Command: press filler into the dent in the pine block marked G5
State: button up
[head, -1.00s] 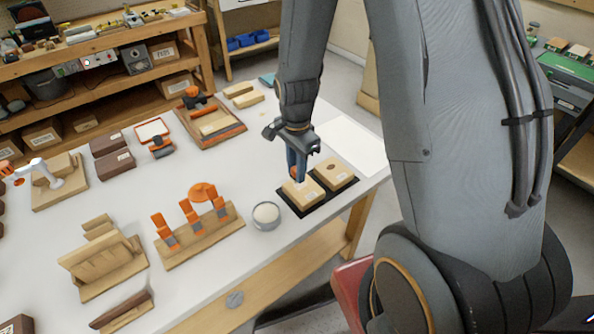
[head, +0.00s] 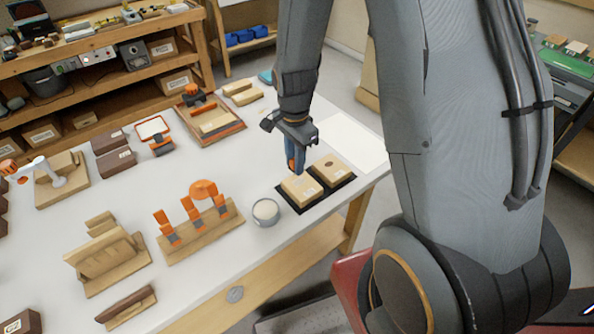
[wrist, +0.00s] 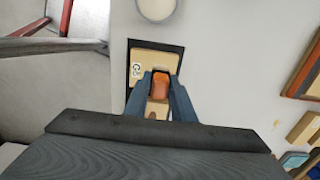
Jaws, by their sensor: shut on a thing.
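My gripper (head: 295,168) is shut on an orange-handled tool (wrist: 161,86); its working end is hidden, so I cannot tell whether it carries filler. It hangs just above the left pine block (head: 302,190), seemingly clear of it. In the wrist view this block (wrist: 150,62) has a label that looks like G5; the tool and fingers cover part of its top, so its dent is not clear. The right pine block (head: 333,170) shows a dark dent. Both blocks lie on a black mat (head: 309,206). A round tub (head: 265,210) of pale filler stands left of them.
A wooden rack (head: 203,238) holds several upright orange-handled tools left of the tub. Behind are a tray with an orange tool (head: 211,125) and a small orange-framed stand (head: 154,133).

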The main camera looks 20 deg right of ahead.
jog(key=shift+f, duration=0.1)
jog(key=b, duration=0.2)
send_over(296, 184)
jog(key=shift+a+f, duration=0.15)
jog(key=shift+f, duration=2)
jog(key=shift+f+b, duration=0.4)
jog(key=shift+f, duration=0.35)
jog(key=shift+w+d+r, duration=0.1)
jog(key=shift+w+d, duration=0.1)
jog(key=shift+d, duration=0.4)
jog(key=shift+w+d, duration=0.15)
jog(key=shift+d, duration=0.4)
jog(key=shift+a, duration=0.1)
jog(key=shift+s+a+p, duration=0.15)
jog(key=shift+s+a, duration=0.05)
jog(key=shift+a, duration=0.35)
jog(key=shift+s+a+p, duration=0.15)
jog(key=shift+s+a, duration=0.05)
jog(key=shift+a, duration=0.3)
jog(key=shift+d, duration=0.1)
